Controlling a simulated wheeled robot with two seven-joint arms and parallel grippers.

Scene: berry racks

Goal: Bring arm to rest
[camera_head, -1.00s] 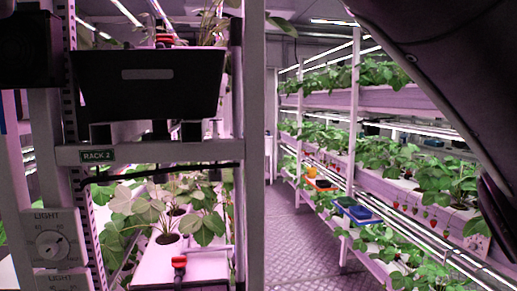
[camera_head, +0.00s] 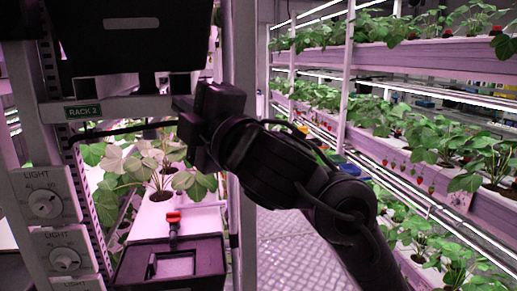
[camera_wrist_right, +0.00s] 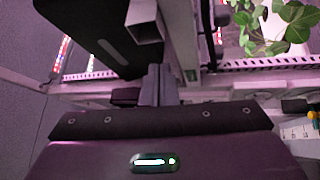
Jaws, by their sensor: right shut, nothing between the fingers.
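My right arm comes in from the lower right in the head view. Its dark gripper (camera_head: 184,118) is in front of the RACK 2 upright, just below the large black bin. In the right wrist view the two grey fingers (camera_wrist_right: 158,86) are together with nothing between them. They point toward the rack bars, close below the black bin's underside; whether they touch anything cannot be told. My left gripper is not in view.
A black bin (camera_head: 130,38) sits above the RACK 2 crossbar (camera_head: 130,106). Light dials (camera_head: 45,203) are at the left. A dark box (camera_head: 172,265) with a red-topped valve (camera_head: 173,217) behind it is below. Strawberry racks (camera_head: 410,58) line the right; the tiled aisle (camera_head: 295,245) is partly covered by my arm.

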